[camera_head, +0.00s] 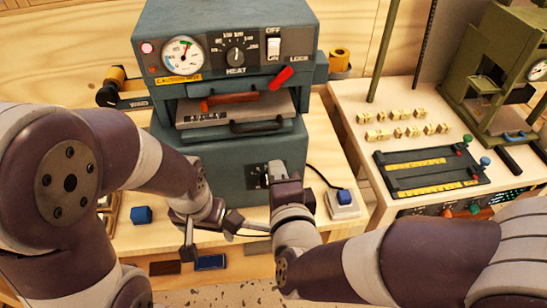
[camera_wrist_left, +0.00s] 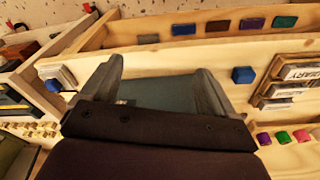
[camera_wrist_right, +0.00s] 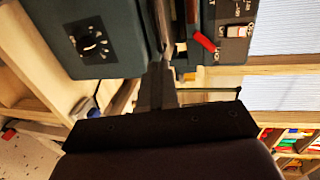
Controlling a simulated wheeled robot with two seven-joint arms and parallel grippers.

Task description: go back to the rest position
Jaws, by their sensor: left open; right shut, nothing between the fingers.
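My left gripper (camera_head: 210,236) is low in front of the grey-green press, over the front part of the bench. In the left wrist view its two fingers (camera_wrist_left: 155,88) stand wide apart with nothing held between them. My right gripper (camera_head: 278,174) is raised in front of the press's lower front, close to the small dial there. In the right wrist view its fingers (camera_wrist_right: 160,82) are together and empty. I cannot tell whether they touch the press. The two grippers are close together, left one lower.
The grey-green press (camera_head: 225,100) with a red-handled lever stands at the back. Foil rolls (camera_head: 340,60) sit at its sides. A blue cube (camera_head: 141,215) and a blue-buttoned switch (camera_head: 344,198) lie on the bench. A side table (camera_head: 350,95) with type blocks is at right.

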